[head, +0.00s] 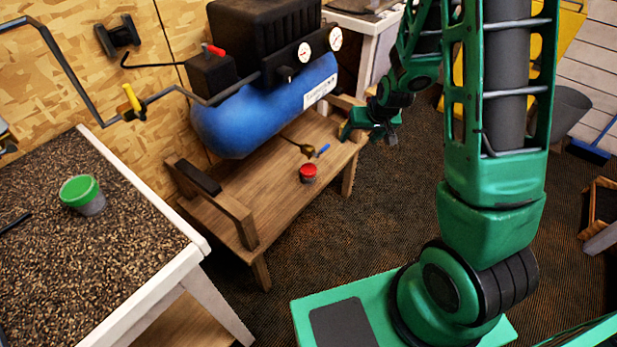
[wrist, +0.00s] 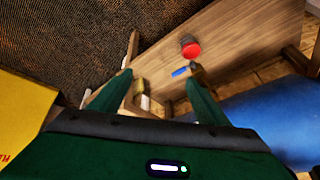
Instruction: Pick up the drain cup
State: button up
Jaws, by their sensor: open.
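A small cup with a red top and a grey body (head: 308,173) stands upright on the wooden bench below the blue compressor; it also shows in the wrist view (wrist: 190,48), beyond my fingertips. Another cup, with a green top and a grey body (head: 83,195), stands on the speckled counter at the left. No label shows which is the drain cup. My gripper (head: 388,137) is over the bench's right end, right of and apart from the red-topped cup. Its two fingers are open in the wrist view (wrist: 160,74), with nothing held between them.
The wooden bench (head: 270,185) has raised rails at its ends. The blue compressor tank (head: 265,110) overhangs its back. A blue stick-like item (head: 323,151) and a brass-coloured piece (head: 307,149) lie near the red-topped cup.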

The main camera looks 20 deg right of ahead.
jog(key=w+a+f+t, duration=0.1)
jog(key=w+a+f, duration=0.1)
jog(key=f, duration=0.3)
jog(key=w+a+f+n+t+y, duration=0.1)
jog(key=w+a+f, duration=0.2)
jog(key=f, duration=0.2)
jog(key=w+a+f+t, duration=0.1)
jog(key=w+a+f, duration=0.1)
jog(key=f, duration=0.3)
jog(key=n+t, duration=0.2)
jog(key=t, duration=0.1)
send_near(305, 172)
jog(key=shift+s+d+r+y, duration=0.15)
jog(key=shift+s+d+r, duration=0.05)
jog(key=shift+s+d, duration=0.35)
jog(key=shift+s+d+r+y, duration=0.15)
jog(key=shift+s+d+r, duration=0.1)
jog(key=shift+s+d, duration=0.25)
jog(key=shift+w+a+f+n+t+y, duration=0.25)
jog(key=shift+w+f+n+t, duration=0.1)
jog(key=shift+w+f, duration=0.2)
jog(key=shift+w+a+f+n+t+y, duration=0.15)
jog(key=shift+w+a+f+n+t, duration=0.15)
jog(key=shift+w+f, duration=0.3)
jog(key=shift+w+a+f+n+t+y, duration=0.25)
jog(key=shift+w+f+n+t, duration=0.1)
jog(key=shift+w+f, duration=0.2)
jog(key=shift+d+x, duration=0.2)
jog(key=shift+x, duration=2.45)
